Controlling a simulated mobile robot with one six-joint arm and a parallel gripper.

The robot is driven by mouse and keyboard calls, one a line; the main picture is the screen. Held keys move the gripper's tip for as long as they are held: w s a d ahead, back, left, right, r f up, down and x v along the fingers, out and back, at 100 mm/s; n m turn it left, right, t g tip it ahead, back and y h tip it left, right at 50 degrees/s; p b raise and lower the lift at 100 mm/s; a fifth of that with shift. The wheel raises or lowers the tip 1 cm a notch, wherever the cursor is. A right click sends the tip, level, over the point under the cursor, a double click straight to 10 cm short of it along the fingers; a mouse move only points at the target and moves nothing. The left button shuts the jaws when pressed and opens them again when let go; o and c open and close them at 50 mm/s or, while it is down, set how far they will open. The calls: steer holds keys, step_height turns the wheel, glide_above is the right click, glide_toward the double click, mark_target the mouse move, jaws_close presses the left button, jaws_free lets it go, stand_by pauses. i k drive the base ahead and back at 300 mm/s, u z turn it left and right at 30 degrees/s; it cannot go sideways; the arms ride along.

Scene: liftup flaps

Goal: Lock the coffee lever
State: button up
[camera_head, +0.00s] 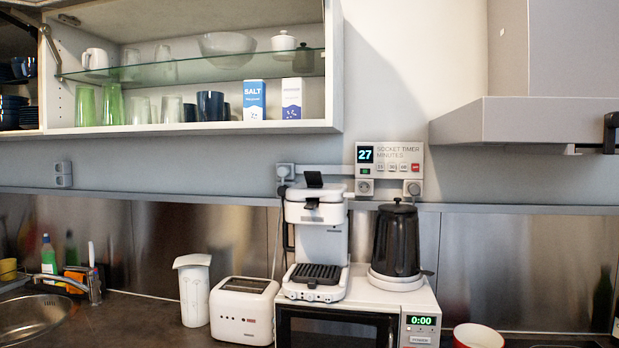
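The white coffee machine (322,240) stands on top of the microwave, left of a black kettle. A dark flap-like piece (314,180) sticks up from the top of its head, tilted up rather than lying flat. A small black part (312,204) sits at the front of the head, just below the top. I cannot tell for sure which of these is the lever, nor whether a latch is engaged. A black drip grate (316,273) is at the machine's base, with no cup on it. My gripper does not show in this view.
The black kettle (396,243) stands close at the machine's right. A toaster (243,311) and a white container (193,290) are to the left. The open wall cabinet (190,129) hangs above left, the range hood (515,122) above right. A socket timer (389,160) is behind.

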mark_target(313, 179)
steer(key=z, duration=1.75)
steer(key=k, duration=1.1)
steer(key=u, duration=1.85)
steer(key=i, duration=1)
steer(key=u, duration=0.05)
